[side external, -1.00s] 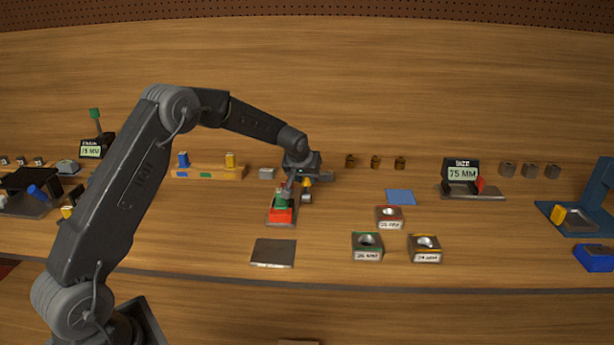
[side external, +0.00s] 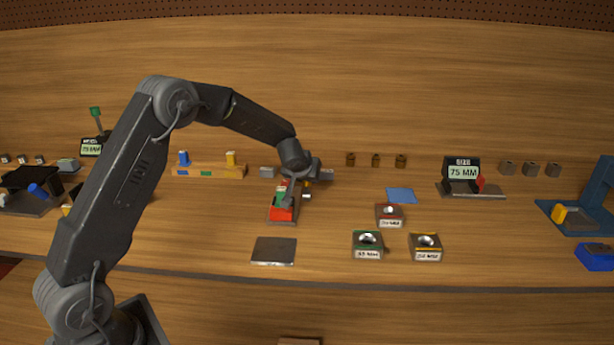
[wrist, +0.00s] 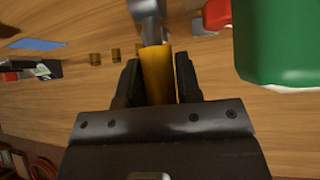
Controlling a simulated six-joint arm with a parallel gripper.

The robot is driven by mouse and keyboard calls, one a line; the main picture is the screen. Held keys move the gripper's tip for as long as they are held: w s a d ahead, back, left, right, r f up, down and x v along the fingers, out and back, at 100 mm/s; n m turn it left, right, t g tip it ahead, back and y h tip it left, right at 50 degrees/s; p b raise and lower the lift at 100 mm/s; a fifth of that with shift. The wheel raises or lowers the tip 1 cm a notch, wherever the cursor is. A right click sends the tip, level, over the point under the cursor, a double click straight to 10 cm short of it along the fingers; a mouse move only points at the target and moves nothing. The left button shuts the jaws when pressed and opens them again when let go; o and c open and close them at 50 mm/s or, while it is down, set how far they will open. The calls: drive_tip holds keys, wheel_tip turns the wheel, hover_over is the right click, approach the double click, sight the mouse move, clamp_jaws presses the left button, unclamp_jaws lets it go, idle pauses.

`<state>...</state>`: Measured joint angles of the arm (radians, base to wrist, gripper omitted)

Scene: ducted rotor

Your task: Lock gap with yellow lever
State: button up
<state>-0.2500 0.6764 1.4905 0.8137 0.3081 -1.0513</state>
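The yellow lever (wrist: 157,72) stands between the two black fingers of my gripper (wrist: 158,82) in the wrist view. The fingers are close on both sides of it; whether they press on it cannot be told. A grey metal part (wrist: 147,10) shows at the lever's far end. In the side view my gripper (side external: 300,180) is low beside the fixture, and the lever is mostly hidden. The fixture's red block (side external: 281,214) and green piece (side external: 281,192) sit on a grey base. The green piece also looms large at right in the wrist view (wrist: 280,45).
A dark flat plate (side external: 274,251) lies in front of the fixture. Several labelled ring blocks (side external: 368,246) stand to the right, with a blue mat (side external: 401,195) behind. A wooden rail (side external: 208,172) with blue and yellow pegs is at back left. A 75 MM display (side external: 462,170) stands farther right.

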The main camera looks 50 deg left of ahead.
drive_tip(key=o, duration=0.4)
drive_tip(key=shift+r, duration=0.1)
drive_tip(key=v, duration=1.3)
drive_tip(key=shift+s+d+r, duration=0.1)
drive_tip(key=shift+s+r, duration=0.15)
drive_tip(key=shift+s, duration=0.05)
